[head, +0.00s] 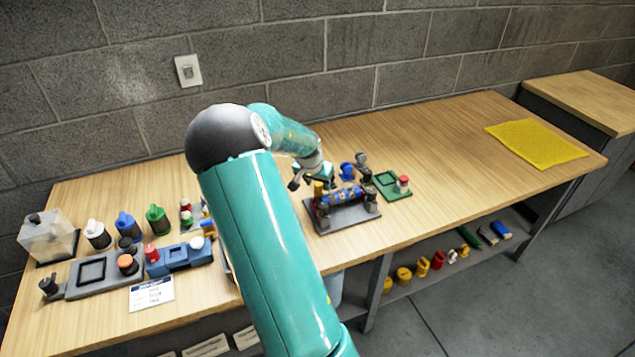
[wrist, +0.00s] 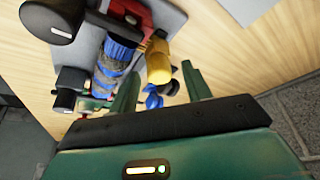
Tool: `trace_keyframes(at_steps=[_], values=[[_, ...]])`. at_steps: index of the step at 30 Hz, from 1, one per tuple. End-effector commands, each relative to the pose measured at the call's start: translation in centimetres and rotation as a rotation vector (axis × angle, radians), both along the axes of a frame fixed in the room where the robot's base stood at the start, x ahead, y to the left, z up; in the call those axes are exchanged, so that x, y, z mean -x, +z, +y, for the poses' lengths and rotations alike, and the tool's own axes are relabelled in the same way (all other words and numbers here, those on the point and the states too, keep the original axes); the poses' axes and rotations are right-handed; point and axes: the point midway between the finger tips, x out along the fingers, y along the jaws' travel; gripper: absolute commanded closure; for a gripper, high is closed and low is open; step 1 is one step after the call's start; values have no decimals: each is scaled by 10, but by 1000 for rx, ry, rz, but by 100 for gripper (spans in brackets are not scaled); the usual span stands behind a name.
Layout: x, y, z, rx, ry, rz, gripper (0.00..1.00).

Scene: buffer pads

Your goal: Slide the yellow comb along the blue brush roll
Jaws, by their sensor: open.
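The blue brush roll (head: 345,196) lies in a dark grey stand in the middle of the bench, with greyish bands along it. In the wrist view the blue brush roll (wrist: 112,66) runs up the picture, left of my fingers. The yellow comb (wrist: 158,62) is beside the roll, seen beyond and between my two fingers; I cannot tell whether it touches the roll. In the head view it is a small yellow patch (head: 319,190) at the roll's left end. My gripper (wrist: 160,84) is open, with a finger on each side of the comb's line. My arm hides part of the bench in the head view.
A green tray (head: 393,186) with a red-and-white knob stands right of the stand, with blue parts behind. Bottles (head: 157,219) and a blue block (head: 180,256) fill the left. A yellow mat (head: 536,143) lies far right; the bench between is clear.

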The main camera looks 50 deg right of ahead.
Motion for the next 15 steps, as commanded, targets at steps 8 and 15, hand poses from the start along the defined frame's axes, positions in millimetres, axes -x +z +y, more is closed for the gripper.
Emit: trace_keyframes(at_steps=[8,15], values=[[0,-1,-1,0,-1,0,56],[0,-1,-1,0,-1,0,100]])
